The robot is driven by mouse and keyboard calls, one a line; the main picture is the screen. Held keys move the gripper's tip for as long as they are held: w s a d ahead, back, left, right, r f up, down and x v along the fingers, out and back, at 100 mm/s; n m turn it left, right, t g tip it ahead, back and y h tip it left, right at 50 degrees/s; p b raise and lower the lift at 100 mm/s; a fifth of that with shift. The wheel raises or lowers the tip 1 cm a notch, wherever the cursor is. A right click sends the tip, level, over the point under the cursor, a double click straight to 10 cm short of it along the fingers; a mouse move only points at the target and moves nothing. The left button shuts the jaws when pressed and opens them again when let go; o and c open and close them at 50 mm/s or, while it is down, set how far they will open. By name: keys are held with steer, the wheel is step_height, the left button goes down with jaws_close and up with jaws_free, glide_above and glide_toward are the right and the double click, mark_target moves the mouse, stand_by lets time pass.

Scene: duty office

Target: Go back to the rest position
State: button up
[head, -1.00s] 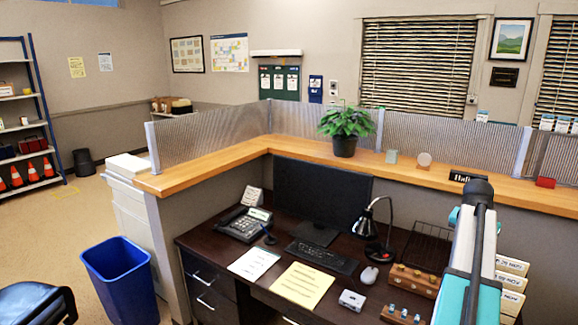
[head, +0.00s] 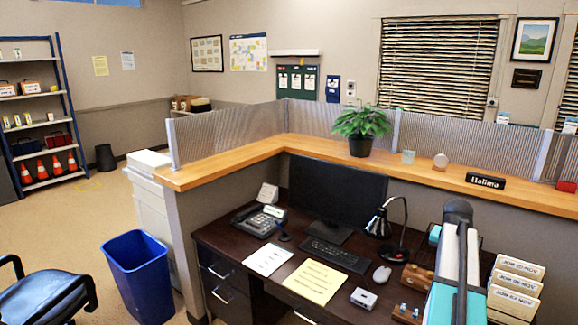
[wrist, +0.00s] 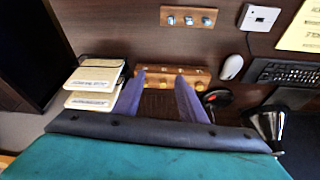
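My gripper (wrist: 160,82) shows in the wrist view as two purple fingers spread apart. It is open, with nothing held between them. Beyond the fingers, a wooden block (wrist: 172,76) with small knobs lies on the dark desk (wrist: 120,32). In the head view my arm (head: 455,270) rises at the lower right, over the right part of the desk; its gripper end is not visible there.
The desk holds a monitor (head: 335,198), a keyboard (head: 336,254), a lamp (head: 378,223), a phone (head: 258,220) and card files (head: 515,285). A wood-topped partition (head: 225,169) borders it. A blue bin (head: 138,275) and a chair (head: 45,300) stand left.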

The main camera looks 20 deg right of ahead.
steer(key=w+a+f+n+y, duration=0.1)
steer(key=w+a+f+n, duration=0.15)
steer(key=a+f, duration=0.5)
steer(key=w+a+f+n, duration=0.2)
steer(key=w+a+f, duration=0.15)
steer(key=a, duration=0.75)
steer(key=w+a+f+n+y, duration=0.1)
steer(key=w+a+f+n, duration=0.15)
steer(key=a+f, duration=0.55)
steer(key=s+a+f+n+g, duration=0.1)
steer(key=s+a+f+n, duration=0.2)
steer(key=a, duration=0.7)
steer(key=s+a+f+n+y, duration=0.1)
steer(key=s+a+f, duration=0.1)
steer(key=a+f, duration=0.5)
steer(key=s+a+f+n+g, duration=0.1)
steer(key=s+a, duration=0.2)
steer(key=a, duration=0.9)
steer(key=s+f+g+b, duration=0.5)
steer(key=s+f+b, duration=0.5)
steer(key=s+f, duration=1.5)
step_height(320, 180, down, 4)
steer(key=shift+d+r, duration=0.2)
steer(key=shift+d, duration=0.05)
